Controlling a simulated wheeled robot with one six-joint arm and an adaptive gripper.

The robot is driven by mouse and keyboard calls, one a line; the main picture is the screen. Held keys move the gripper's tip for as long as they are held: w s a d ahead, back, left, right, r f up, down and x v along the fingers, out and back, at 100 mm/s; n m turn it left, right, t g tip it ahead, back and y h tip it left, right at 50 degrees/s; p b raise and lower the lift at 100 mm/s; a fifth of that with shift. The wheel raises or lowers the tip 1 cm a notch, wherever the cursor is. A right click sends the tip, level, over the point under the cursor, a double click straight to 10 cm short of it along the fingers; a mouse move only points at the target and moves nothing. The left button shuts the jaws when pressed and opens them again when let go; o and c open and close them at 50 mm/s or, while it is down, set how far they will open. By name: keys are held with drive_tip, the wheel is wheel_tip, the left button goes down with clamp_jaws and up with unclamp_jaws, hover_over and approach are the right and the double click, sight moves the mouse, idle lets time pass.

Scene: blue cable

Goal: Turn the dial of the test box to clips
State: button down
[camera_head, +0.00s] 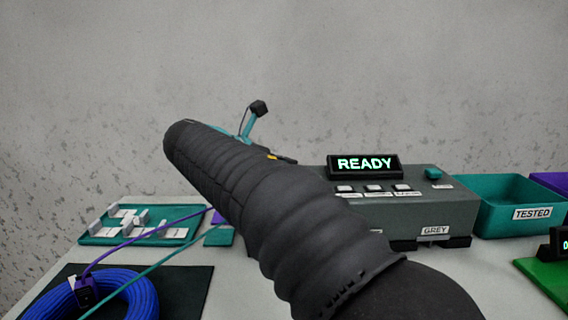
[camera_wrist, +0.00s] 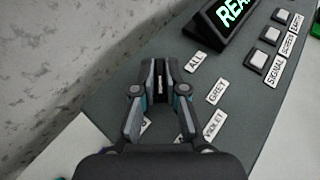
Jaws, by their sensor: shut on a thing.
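The grey test box (camera_head: 430,211) stands right of centre in the head view, with its lit READY display (camera_head: 364,164). The wrist view looks down on its top (camera_wrist: 245,105). My gripper (camera_wrist: 159,75) is shut on the dial (camera_wrist: 159,84), a dark knob with a pale mark, mostly hidden between the fingers. Labels ALL (camera_wrist: 195,62), GREY (camera_wrist: 216,91) and VIOLET (camera_wrist: 213,125) lie to its right. Other labels are partly covered by the fingers, and I cannot read CLIPS.
Several buttons (camera_wrist: 256,61) sit on the box right of the dial. A teal TESTED bin (camera_head: 522,205) stands right of the box. At left are a teal board (camera_head: 185,213) with white parts and a coiled blue cable (camera_head: 137,296) on a dark mat.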

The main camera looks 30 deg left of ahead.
idle(0.4)
drive_tip(key=c, duration=1.2)
unclamp_jaws()
drive_tip(key=v, duration=1.2)
drive_tip(key=shift+a, duration=0.1)
